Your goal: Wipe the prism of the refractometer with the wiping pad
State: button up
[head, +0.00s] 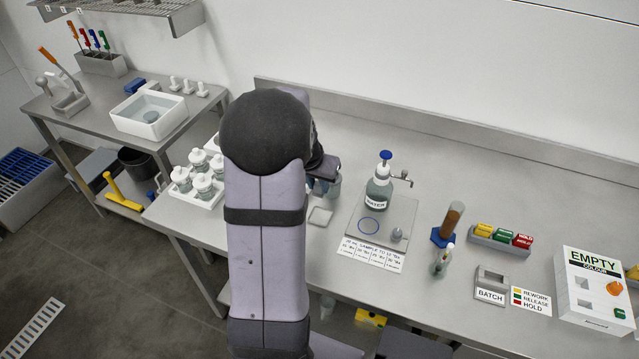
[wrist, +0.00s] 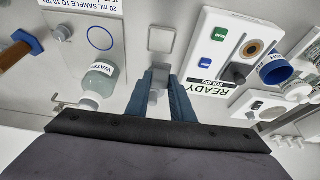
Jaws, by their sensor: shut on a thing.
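My gripper (wrist: 158,86) is shut on a small pale grey thing (wrist: 157,80), apparently the wiping pad, seen between its blue fingers in the wrist view. The white refractometer (wrist: 212,65), with a READY display, lies right of the fingers there. Its prism looks like the dark centre of a brass ring (wrist: 254,47). The gripper is to the left of the prism and apart from it. A shallow, empty square tray (wrist: 162,38) lies just beyond the fingertips and shows in the head view (head: 320,216). In the head view my arm hides the refractometer.
A WATER bottle (wrist: 98,82) stands left of the fingers in the wrist view, on a steel plate (head: 400,215) in the head view. A blue-rimmed container (wrist: 275,70) stands beside the refractometer. A rack of jars (head: 203,180) is at left. Bench right of the tube stand is more crowded.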

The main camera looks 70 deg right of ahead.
jog(key=w+a+r+n+t+p, duration=0.1)
jog(key=w+n, duration=0.3)
jog(key=w, duration=0.4)
jog(key=w+a+r+n+t+y+p, duration=0.1)
jog(key=w+a+n+t+p, duration=0.1)
jog(key=w, duration=0.6)
jog(key=shift+a+r+n+p, duration=0.2)
jog(key=shift+a+n+p, duration=0.35)
jog(key=shift+n, duration=0.75)
jog(key=shift+d, duration=0.1)
jog(key=shift+f, duration=0.15)
